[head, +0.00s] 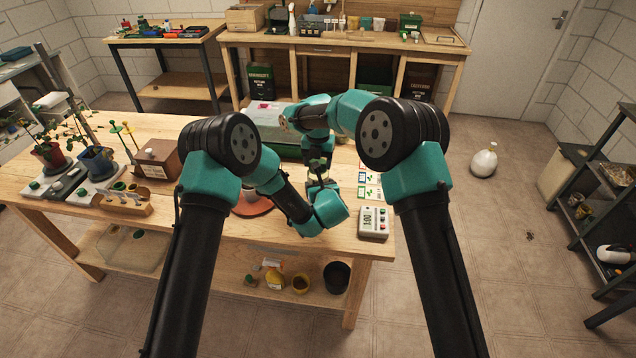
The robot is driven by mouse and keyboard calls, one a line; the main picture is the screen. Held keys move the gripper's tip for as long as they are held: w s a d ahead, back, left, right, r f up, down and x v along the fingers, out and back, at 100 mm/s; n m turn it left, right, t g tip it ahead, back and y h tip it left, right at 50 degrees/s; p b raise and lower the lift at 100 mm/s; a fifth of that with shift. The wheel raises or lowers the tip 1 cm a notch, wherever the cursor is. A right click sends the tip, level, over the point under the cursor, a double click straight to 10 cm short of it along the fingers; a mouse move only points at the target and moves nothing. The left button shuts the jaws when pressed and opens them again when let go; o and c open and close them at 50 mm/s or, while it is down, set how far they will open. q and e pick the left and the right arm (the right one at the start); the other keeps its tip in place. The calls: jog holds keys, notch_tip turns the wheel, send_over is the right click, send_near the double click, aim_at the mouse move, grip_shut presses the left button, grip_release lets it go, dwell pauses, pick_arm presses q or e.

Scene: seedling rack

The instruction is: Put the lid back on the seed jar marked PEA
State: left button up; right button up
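The jar marked PEA and its lid cannot be made out with certainty; my arms cover the middle of the wooden bench (150,215). My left arm reaches in from the left and bends at a wrist over the bench's front. My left gripper (319,186) seems to be just behind that wrist, small and partly hidden. My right arm crosses from the right, and its gripper (318,165) appears to point down close above the left one. A small pale and green shape shows between them, too small to name. Whether either gripper holds something cannot be told.
A white timer (373,222) and cards (369,185) lie at the bench's right end. An orange saucer (262,207) is beside my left forearm. A brown box (157,158), a wooden holder (122,203) and potted plants (97,162) stand left. A pale case (268,112) is behind my arms.

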jog(key=m, duration=0.6)
jog(key=o, duration=1)
jog(key=shift+r, duration=2.25)
jog(key=shift+r, duration=0.1)
jog(key=shift+c, duration=0.3)
